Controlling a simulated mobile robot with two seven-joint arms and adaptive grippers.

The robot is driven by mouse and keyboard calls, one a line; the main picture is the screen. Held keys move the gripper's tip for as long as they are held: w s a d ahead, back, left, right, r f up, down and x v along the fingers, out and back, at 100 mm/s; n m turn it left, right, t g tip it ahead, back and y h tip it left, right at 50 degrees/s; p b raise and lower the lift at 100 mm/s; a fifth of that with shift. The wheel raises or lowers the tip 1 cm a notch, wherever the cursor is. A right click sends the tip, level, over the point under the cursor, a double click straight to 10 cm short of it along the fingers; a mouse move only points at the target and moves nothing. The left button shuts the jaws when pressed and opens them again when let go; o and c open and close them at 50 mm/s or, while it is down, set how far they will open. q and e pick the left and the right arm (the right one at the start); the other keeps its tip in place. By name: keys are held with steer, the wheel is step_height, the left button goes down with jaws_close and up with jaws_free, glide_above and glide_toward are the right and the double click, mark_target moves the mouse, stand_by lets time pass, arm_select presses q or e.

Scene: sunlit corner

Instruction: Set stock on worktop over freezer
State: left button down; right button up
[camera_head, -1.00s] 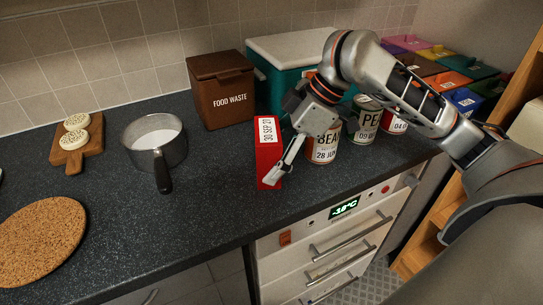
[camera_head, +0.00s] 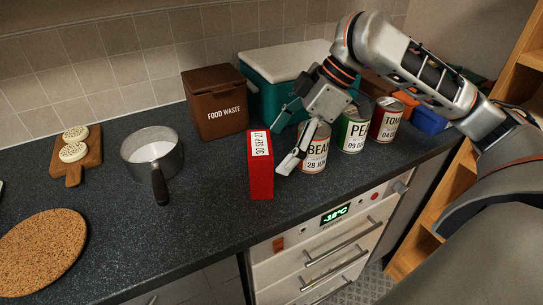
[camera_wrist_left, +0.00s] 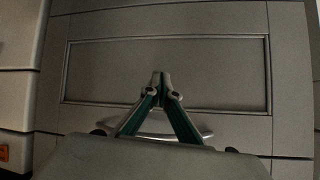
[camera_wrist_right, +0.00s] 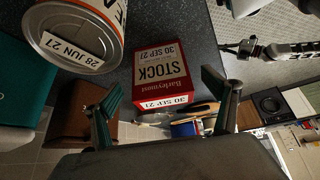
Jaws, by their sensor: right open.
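The stock is a red box (camera_head: 261,178) with a white date label. It stands upright on the dark worktop (camera_head: 215,205), near the front edge above the freezer (camera_head: 318,250). The right wrist view shows the box (camera_wrist_right: 163,72) with "STOCK" on its label, just beyond the fingers. My right gripper (camera_head: 284,143) is open and empty, to the right of the box and apart from it. My left gripper (camera_wrist_left: 160,78) is shut and seems empty, with its fingertips together before a cabinet or drawer front. It is not in the head view.
The beans can (camera_head: 315,155), green peas can (camera_head: 352,132) and tomato can (camera_head: 386,122) stand close on the right. The brown food waste bin (camera_head: 218,100) and a teal box (camera_head: 265,95) are behind. A pan (camera_head: 151,150) is left; worktop between pan and box is clear.

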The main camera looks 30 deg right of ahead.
steer(key=shift+p+v, duration=0.6)
steer(key=shift+v, duration=1.75)
steer(key=shift+f, duration=0.1)
